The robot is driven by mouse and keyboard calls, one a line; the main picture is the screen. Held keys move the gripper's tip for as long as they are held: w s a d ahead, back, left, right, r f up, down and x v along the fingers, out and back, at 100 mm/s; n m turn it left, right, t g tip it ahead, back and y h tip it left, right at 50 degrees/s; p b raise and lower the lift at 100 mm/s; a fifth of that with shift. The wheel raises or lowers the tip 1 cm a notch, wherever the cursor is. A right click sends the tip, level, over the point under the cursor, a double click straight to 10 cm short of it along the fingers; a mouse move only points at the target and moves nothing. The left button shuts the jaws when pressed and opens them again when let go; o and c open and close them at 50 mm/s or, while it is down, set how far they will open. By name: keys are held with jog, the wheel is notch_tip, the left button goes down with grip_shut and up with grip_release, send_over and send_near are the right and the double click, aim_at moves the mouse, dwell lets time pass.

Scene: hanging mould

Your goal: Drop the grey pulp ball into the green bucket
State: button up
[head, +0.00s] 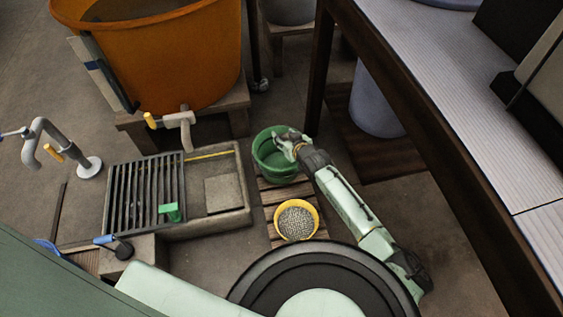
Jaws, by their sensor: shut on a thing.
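The green bucket (265,163) stands on a wooden slatted pallet in the middle of the head view, with its open top facing up. My gripper (284,143) is over the right part of the bucket's mouth and hides part of its rim. It is shut on a small grey thing, taken to be the grey pulp ball, which barely stands out from the grey fingers. The gripper's exact height above the bucket cannot be told.
A stone sink (225,185) with a grate is to the left. A large orange tub (160,60) stands behind. A long table (440,110) bounds the right.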

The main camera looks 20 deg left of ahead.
jog(key=shift+f+b, duration=1.2)
jog(key=shift+f, duration=0.7)
jog(key=o, duration=1.2)
jog(key=shift+o, duration=0.2)
jog(key=v, duration=1.2)
